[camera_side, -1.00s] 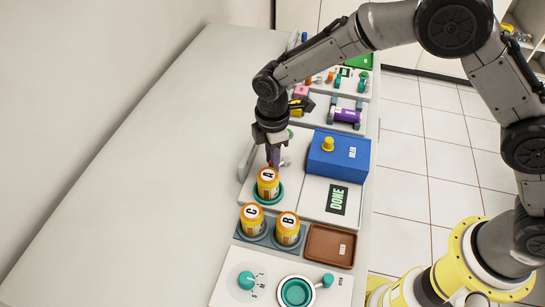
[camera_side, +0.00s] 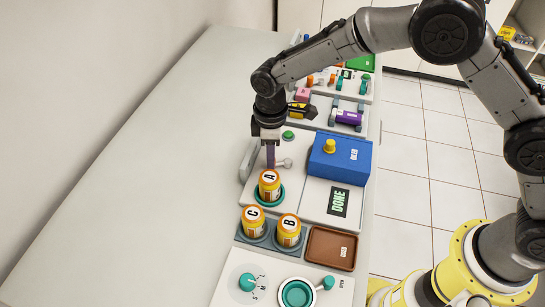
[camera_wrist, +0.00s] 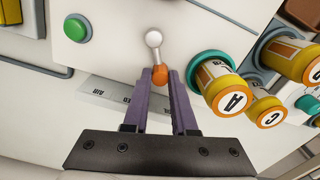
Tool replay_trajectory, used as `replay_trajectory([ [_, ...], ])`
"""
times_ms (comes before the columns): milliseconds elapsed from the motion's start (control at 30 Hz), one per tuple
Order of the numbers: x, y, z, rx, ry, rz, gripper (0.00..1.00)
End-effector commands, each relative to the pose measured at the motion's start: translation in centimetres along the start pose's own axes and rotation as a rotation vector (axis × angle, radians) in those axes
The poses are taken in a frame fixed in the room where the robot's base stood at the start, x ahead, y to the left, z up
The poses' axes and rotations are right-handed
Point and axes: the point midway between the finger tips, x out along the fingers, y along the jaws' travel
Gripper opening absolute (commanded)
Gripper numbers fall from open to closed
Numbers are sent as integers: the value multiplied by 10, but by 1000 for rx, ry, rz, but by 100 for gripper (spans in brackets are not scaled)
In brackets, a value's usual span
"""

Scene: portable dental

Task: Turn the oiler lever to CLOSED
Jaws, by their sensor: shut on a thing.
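The lever shows in the wrist view as a grey stem with a white ball (camera_wrist: 153,39) at one end and an orange tip (camera_wrist: 160,75) at the other. My gripper (camera_wrist: 160,76) has its purple fingers on either side of the orange tip, shut on it. In the side view my gripper (camera_side: 270,164) points down just behind bottle A (camera_side: 269,182), and the lever's pale ball (camera_side: 288,163) shows to its right. The orange tip is hidden there. A sloped label plate (camera_wrist: 105,95) lies partly behind the fingers; I cannot read CLOSED on it.
Bottle A stands in a teal ring close beside my fingers. Bottles C (camera_side: 253,220) and B (camera_side: 289,230) stand nearer the camera. A blue box (camera_side: 352,163) with a yellow knob is to the right. A green button (camera_wrist: 76,28) sits left of the lever. The table's left side is clear.

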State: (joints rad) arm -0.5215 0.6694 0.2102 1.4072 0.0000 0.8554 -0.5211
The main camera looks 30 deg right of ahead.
Motion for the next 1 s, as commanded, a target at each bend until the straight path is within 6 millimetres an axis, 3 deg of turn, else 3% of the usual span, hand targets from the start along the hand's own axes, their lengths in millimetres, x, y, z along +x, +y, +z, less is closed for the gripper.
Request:
replay_trajectory([
  [500,-1,18,-1,401,2,0,0],
  [1000,-1,22,0,520,2,1,0],
])
